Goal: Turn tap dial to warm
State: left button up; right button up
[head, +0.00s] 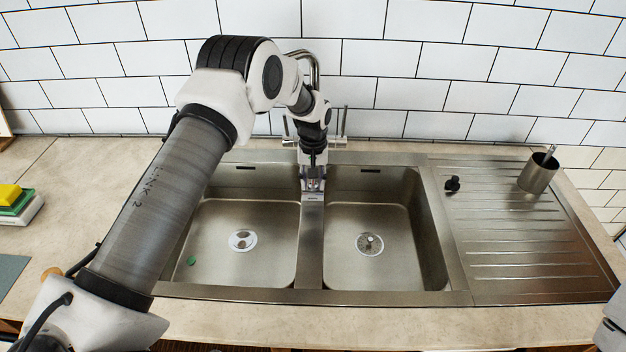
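The metal tap (316,62) stands behind the double sink against the tiled wall. Its curved spout shows above my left arm, and its lower body is mostly hidden behind that arm. An upright tap handle (344,122) shows to the right of my wrist; part of another shows to the left. No warm or cold marking can be made out. My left gripper (313,184) points down over the divider between the basins, in front of the tap. Its fingers are too small to tell whether they are open or shut. My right gripper is not in view.
The steel sink has a left basin (222,265) and a right basin (385,275). A green item (192,260) lies in the left one. On the drainboard (520,270) are a black stopper (453,184) and a metal cup (537,175). Sponges (15,200) sit far left.

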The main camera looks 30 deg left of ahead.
aim_at(313, 182)
pick_arm(q)
notch_tip(313, 182, up, 12)
dwell(0.5)
